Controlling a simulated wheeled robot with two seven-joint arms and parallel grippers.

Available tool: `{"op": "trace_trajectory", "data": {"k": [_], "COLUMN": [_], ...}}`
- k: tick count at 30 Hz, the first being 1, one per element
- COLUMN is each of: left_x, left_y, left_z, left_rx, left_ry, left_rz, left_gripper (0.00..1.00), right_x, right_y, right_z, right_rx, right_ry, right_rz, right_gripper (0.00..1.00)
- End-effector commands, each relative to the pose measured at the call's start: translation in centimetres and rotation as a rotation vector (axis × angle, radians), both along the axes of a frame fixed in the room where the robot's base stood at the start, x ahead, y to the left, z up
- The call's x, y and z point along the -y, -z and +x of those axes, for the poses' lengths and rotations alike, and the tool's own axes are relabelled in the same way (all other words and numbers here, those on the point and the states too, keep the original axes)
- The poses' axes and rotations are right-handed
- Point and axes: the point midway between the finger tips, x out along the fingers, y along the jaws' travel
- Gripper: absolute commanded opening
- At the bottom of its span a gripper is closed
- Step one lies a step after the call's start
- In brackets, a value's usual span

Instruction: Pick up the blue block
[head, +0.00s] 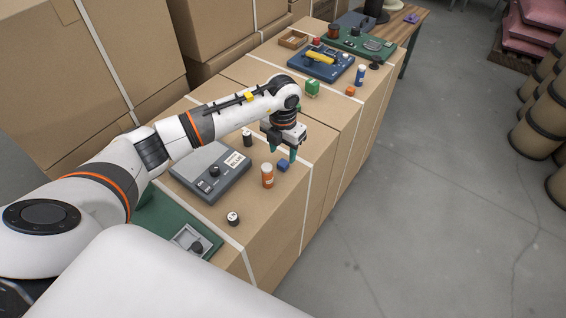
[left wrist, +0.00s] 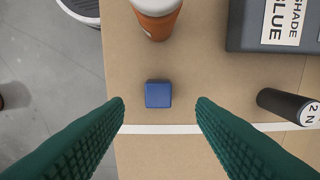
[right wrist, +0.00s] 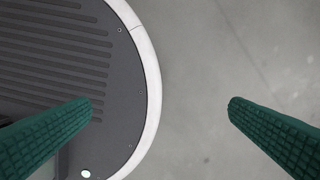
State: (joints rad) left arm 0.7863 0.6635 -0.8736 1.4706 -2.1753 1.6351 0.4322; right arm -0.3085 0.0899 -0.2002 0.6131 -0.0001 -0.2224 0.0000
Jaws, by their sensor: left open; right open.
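The small blue block (head: 283,166) lies on the cardboard box top near its right edge. In the left wrist view the blue block (left wrist: 158,94) sits between and ahead of the two green fingertips, with nothing touching it. My left gripper (head: 284,152) is open, pointing down above the block; its spread fingers (left wrist: 160,104) also show in the left wrist view. My right gripper (right wrist: 160,102) is open and empty over the grey floor and my own base; it does not show in the head view.
An orange bottle (head: 267,175) stands beside the block. A black cylinder (left wrist: 288,106) lies or stands right of the block in the left wrist view.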

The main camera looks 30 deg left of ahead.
Motion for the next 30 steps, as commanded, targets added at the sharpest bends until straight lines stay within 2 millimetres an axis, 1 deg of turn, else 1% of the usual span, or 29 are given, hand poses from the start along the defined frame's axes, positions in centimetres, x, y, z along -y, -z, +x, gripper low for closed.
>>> {"op": "trace_trajectory", "data": {"k": [1,3,5,9,16,17,18,25,30], "left_x": [0.1,0.2,0.1,0.2,0.1,0.1,0.1,0.1,0.1], "left_y": [0.7,1.8,2.8,4.1,4.3,4.3,4.2,4.2,4.2], "left_z": [-0.2,-0.2,-0.2,-0.1,-0.1,-0.1,-0.1,-0.1,-0.1], "left_rx": [-0.006,-0.006,-0.004,-0.002,-0.001,-0.001,-0.001,-0.001,-0.001], "left_ry": [0.000,-0.001,0.000,0.000,0.000,0.000,0.001,0.000,0.000], "left_rz": [-0.001,-0.002,-0.001,-0.002,-0.001,-0.001,-0.001,-0.001,-0.001], "left_gripper": [0.51,0.51,0.51,0.51,0.51,0.48,0.41,0.03,0.03], "right_x": [-0.2,-0.6,-0.9,-1.5,-1.5,-1.4,-1.4,-0.9,-0.7], "right_y": [-0.7,-1.2,-1.2,-1.3,-1.2,-1.2,-1.2,-1.2,-1.2], "right_z": [1.1,2.1,2.4,2.1,0.9,0.8,0.7,0.7,0.8], "right_rx": [0.018,0.034,0.039,0.035,0.016,0.015,0.014,0.012,0.013], "right_ry": [0.002,0.002,0.004,0.007,0.007,0.007,0.007,0.004,0.002], "right_rz": [0.004,0.009,0.013,0.020,0.020,0.018,0.018,0.011,0.009], "right_gripper": [1.00,1.00,1.00,1.00,1.00,1.00,1.00,1.00,1.00]}}
